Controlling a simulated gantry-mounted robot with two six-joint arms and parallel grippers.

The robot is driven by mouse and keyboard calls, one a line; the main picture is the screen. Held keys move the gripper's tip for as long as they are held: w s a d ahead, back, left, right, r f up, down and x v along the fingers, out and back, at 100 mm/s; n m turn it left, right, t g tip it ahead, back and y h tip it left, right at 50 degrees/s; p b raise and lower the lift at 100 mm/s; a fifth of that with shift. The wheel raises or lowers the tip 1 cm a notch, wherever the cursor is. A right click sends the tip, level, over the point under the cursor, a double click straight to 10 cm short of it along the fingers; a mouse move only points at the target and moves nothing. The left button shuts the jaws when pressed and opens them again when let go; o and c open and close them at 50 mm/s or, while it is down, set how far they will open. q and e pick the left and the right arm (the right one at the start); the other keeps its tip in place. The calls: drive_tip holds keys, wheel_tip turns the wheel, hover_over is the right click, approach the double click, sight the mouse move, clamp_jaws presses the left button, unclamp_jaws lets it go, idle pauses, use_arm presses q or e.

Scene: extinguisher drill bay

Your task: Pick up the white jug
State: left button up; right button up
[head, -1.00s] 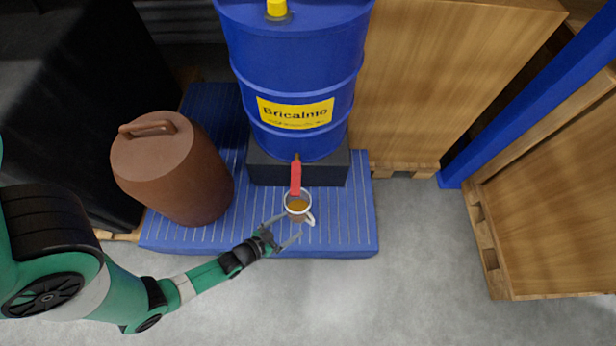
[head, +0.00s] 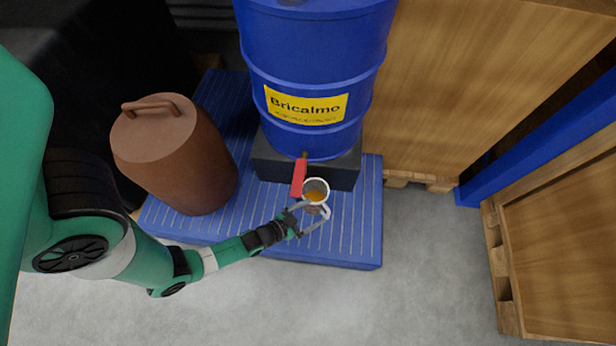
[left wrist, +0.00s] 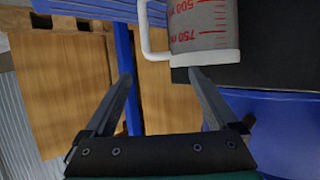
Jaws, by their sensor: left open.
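The white jug (head: 315,187) stands upright on the blue ribbed platform, just right of the red tap lever (head: 299,178), with amber liquid inside. In the left wrist view the jug (left wrist: 205,28) shows red measuring marks, upside down, and its white handle (left wrist: 150,32). My left gripper (head: 317,212) is open at the jug's near side, its fingertips close to the handle. In the left wrist view the gripper (left wrist: 160,76) is empty between its fingers, and the handle shows beyond the tips. Whether a finger touches the jug I cannot tell. My right gripper is not in view.
A blue drum (head: 315,65) stands on a dark block (head: 340,175) behind the jug. A brown canister (head: 175,155) stands left, near my left arm. Wooden crates (head: 480,90) are at the right. Grey floor (head: 430,260) is clear in front.

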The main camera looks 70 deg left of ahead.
use_arm(q)
drive_tip(key=shift+s+d+f+g, duration=0.2)
drive_tip(key=shift+s+f, duration=0.25)
drive_tip(key=shift+f, duration=0.15)
drive_tip(key=shift+s+d+f+g, duration=0.1)
drive_tip(key=shift+s+f+g, duration=0.1)
drive_tip(key=shift+s+f, duration=0.3)
drive_tip(key=shift+s+a, duration=0.15)
drive_tip(key=shift+a, duration=0.05)
drive_tip(key=c, duration=0.7)
drive_tip(key=shift+d+f, duration=0.1)
drive_tip(key=c, duration=0.3)
drive_tip(key=shift+d+f, duration=0.1)
drive_tip(key=shift+d, duration=0.4)
drive_tip(key=c, duration=0.5)
drive_tip(key=shift+d, duration=0.25)
clamp_jaws()
drive_tip(key=shift+w+a+r, duration=0.3)
drive_tip(key=shift+a+r, duration=0.1)
drive_tip(key=shift+a, duration=0.1)
drive_tip(key=shift+r, duration=0.1)
